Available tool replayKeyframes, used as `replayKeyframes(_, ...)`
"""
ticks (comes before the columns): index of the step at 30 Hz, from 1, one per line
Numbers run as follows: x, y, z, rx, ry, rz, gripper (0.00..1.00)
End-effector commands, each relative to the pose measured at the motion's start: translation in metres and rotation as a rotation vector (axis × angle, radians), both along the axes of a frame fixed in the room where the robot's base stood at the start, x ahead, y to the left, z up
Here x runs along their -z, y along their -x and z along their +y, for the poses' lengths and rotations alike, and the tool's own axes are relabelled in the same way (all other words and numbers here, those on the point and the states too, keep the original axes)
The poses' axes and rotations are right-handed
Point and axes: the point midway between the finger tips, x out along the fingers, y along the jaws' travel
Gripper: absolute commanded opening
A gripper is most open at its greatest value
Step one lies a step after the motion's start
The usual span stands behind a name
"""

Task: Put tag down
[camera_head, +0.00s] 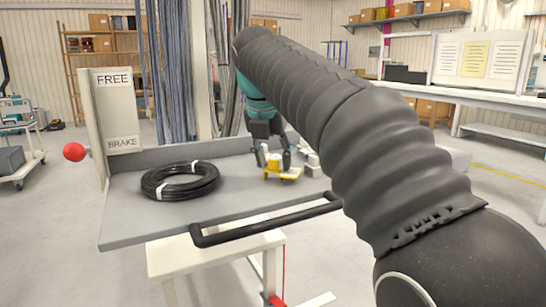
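My gripper (274,161) is low over the right part of the grey bench top, pointing down. A small yellow and white piece (283,173), which may be the tag, is at the fingertips, close to the bench surface. I cannot tell whether the fingers grip it or only stand beside it, nor whether it rests on the bench. Part of it is hidden by the fingers.
A black cable coil (180,180) with white ties lies on the grey bench (135,220), left of my gripper. Small white blocks (313,165) stand just right of it. A FREE/BRAKE panel (115,110) and red ball knob (74,152) are at the left. A black rail (265,224) edges the front.

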Motion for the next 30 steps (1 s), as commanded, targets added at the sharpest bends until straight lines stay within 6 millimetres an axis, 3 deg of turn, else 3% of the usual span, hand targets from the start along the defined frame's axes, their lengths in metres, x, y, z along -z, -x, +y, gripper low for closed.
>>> replayKeyframes(11,-0.006,0.001,0.0,0.0,0.0,0.0,0.49)
replayKeyframes(24,-0.082,0.03,0.008,-0.002,-0.001,-0.001,0.49)
replayKeyframes(30,-0.106,0.04,0.01,-0.001,0.001,-0.001,0.49)
